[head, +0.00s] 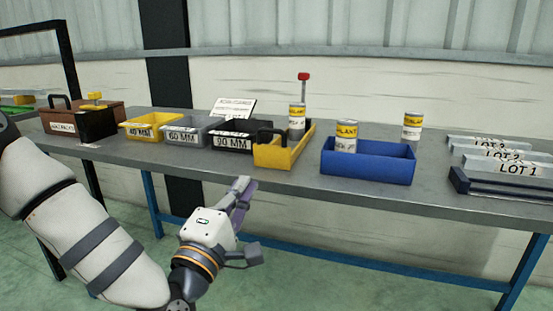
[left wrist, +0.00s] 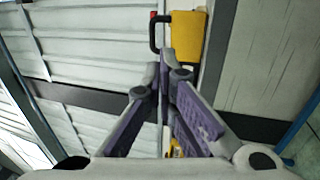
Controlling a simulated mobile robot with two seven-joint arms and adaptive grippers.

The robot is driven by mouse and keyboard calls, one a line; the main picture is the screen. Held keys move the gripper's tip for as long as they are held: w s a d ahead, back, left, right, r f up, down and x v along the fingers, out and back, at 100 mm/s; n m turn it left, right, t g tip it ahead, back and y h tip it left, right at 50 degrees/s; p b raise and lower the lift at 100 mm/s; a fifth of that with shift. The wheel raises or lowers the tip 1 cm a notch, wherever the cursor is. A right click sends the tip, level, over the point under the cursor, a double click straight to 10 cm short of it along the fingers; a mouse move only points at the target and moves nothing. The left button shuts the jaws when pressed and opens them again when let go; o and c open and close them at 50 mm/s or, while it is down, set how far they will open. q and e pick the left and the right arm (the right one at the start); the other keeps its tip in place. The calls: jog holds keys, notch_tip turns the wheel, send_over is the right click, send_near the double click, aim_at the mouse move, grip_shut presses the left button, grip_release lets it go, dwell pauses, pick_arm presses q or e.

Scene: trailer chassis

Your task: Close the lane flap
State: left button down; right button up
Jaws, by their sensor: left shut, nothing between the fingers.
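A yellow lane tray (head: 295,152) stands on the bench right of the 90 MM bin. A black handle (head: 271,136) stands at its left front. I cannot tell for sure which part is the lane flap, or its angle. In the left wrist view a yellow panel (left wrist: 188,38) with a black handle (left wrist: 153,34) shows beyond my fingertips. My left gripper (head: 243,187) is shut and empty, in front of the bench edge, below and left of the tray, apart from it. Its purple-padded fingers (left wrist: 166,60) also show in the left wrist view. My right gripper is not in view.
On the grey bench (head: 250,176) stand the 40 MM (head: 152,125), 60 MM (head: 186,132) and 90 MM (head: 231,141) bins. A can (head: 297,117) and a red-knobbed post (head: 303,77) rise at the yellow tray. A blue bin (head: 367,164) stands right; LOT racks (head: 508,172) stand farther right.

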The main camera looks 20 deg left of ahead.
aim_at(270, 132)
pick_arm(q)
jog(key=x, duration=1.4)
jog(key=shift+s+a+r+p, duration=0.15)
jog(key=shift+r+p, duration=0.2)
jog(key=shift+r, duration=0.05)
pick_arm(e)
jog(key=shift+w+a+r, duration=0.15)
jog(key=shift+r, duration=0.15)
pick_arm(q)
jog(key=shift+w+r, duration=0.25)
jog(key=shift+w, duration=0.2)
jog(key=shift+w+r, duration=0.15)
jog(key=shift+w, duration=0.05)
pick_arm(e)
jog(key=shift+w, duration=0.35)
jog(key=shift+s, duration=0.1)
